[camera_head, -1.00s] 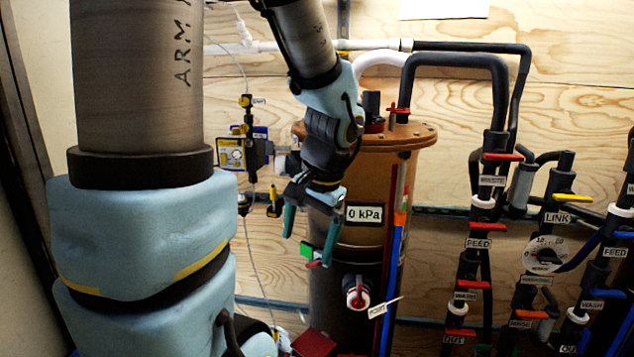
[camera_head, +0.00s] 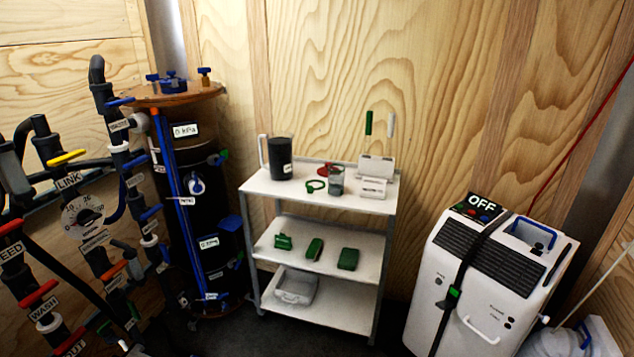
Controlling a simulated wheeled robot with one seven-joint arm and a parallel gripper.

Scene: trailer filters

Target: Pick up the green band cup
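A small grey-green, see-through cup (camera_head: 336,182) stands upright on the top shelf of a white cart (camera_head: 262,186), right of centre. A green ring (camera_head: 316,187) lies flat just left of it. I cannot tell clearly whether the cup carries a green band. A larger dark cup or jug (camera_head: 280,158) with a white handle-like piece stands at the left of the same shelf. My gripper and arm are out of view.
White boxes (camera_head: 375,170) and a red item (camera_head: 326,169) share the top shelf. Green items (camera_head: 348,259) lie on the middle shelf and a clear bin (camera_head: 296,286) below. A blue-trimmed column (camera_head: 185,150) stands left; a white machine marked OFF (camera_head: 470,280) stands right.

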